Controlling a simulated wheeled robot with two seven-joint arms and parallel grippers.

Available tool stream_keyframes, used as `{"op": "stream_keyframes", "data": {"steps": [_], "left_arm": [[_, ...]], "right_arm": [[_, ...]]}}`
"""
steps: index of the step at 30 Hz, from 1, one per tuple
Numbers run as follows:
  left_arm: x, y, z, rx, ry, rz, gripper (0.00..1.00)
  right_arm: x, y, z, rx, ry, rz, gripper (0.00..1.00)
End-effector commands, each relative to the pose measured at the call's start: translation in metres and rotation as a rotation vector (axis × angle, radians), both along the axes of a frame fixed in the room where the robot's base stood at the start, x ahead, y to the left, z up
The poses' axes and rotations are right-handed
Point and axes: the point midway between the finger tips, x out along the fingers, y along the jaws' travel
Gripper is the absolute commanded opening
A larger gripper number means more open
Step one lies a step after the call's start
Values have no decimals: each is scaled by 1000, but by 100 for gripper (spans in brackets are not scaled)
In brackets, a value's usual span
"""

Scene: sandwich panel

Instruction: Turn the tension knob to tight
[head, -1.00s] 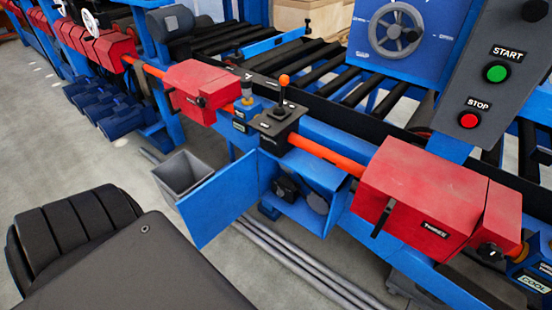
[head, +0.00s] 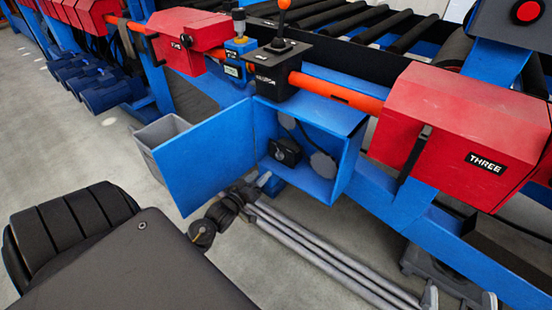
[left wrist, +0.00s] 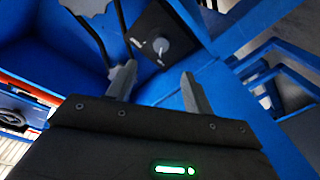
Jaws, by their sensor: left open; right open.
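The knob (left wrist: 161,47) is grey and round on a black plate with small white marks that I cannot read. It sits inside an open blue box (head: 345,178) under the red-and-orange line, where its black housing (head: 285,151) shows in the head view. My left gripper (head: 262,181) is low in front of the box opening, its arm bent over the floor. In the left wrist view, its two grey fingers (left wrist: 158,78) are spread and empty, pointing at the knob, with a gap between them and it.
The box's blue door (head: 203,160) stands open to the left. A grey bin (head: 160,137) is behind it. Grey pipes (head: 320,258) lie on the floor below. A joystick (head: 281,35) stands above the box. Cables (left wrist: 92,35) run inside the box beside the knob.

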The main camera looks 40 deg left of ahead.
Motion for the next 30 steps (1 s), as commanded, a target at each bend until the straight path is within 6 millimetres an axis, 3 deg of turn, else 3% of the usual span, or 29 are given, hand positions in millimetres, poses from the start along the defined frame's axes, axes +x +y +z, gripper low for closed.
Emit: {"op": "stream_keyframes", "data": {"steps": [18,30], "left_arm": [[95,10,-2,2,2,0,52],[105,11,-1,2,3,-1,52]], "right_arm": [[-11,-32,30,185,-335,-68,69],[-14,-36,35,208,-378,-76,69]]}}
